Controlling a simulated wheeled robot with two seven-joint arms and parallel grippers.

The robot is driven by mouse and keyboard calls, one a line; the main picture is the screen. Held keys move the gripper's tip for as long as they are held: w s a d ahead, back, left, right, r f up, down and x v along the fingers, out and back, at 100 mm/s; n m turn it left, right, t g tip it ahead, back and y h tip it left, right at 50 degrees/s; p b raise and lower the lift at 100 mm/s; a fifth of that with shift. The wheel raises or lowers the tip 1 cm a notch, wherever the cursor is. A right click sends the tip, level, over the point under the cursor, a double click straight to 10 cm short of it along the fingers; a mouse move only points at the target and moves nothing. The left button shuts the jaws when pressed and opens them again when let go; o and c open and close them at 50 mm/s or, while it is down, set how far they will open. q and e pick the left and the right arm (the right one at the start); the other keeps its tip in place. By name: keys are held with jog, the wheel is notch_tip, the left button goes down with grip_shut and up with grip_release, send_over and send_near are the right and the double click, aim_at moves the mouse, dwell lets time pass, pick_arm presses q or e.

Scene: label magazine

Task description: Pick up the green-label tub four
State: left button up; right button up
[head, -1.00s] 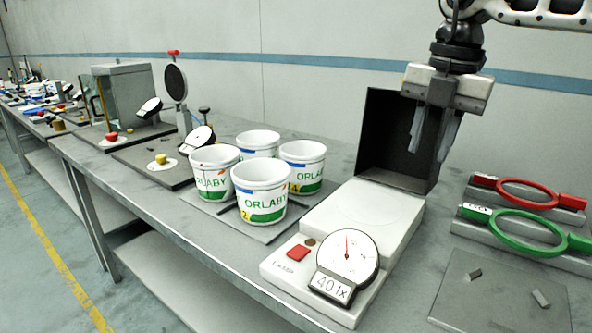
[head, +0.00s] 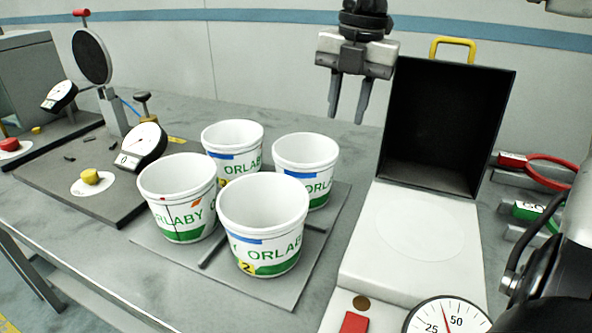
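Four white tubs with ORLABY and green bands stand upright in a close group on a grey plate (head: 287,291). The right-hand tub (head: 305,155) was the one showing a yellow 4; its number is now hidden behind the front tub (head: 262,222), which shows a yellow 2. The left tub (head: 178,190) has an orange mark and a thin dark line on its label. The back tub (head: 232,140) has a blue strip; its number is mostly hidden. My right gripper (head: 347,118) is open and empty, fingers pointing down, behind and above the right-hand tub. My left gripper is not in view.
A white light-meter box (head: 405,258) with a raised black hood (head: 445,130) stands right of the tubs. A gauge (head: 143,146) and yellow button (head: 90,176) are on the left.

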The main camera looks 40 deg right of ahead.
aim_at(333, 166)
jog(key=shift+w+a+f+p, duration=0.15)
jog(key=shift+w+f, duration=0.1)
jog(key=shift+f, duration=1.85)
jog(key=shift+w+a+f+p, duration=0.15)
jog(key=shift+w+f+p, duration=0.05)
jog(key=shift+f, duration=1.9)
jog(key=shift+w+a+f+p, duration=0.15)
jog(key=shift+w+f, duration=0.1)
jog(key=shift+f, duration=1.85)
jog(key=shift+c, duration=0.2)
grip_shut()
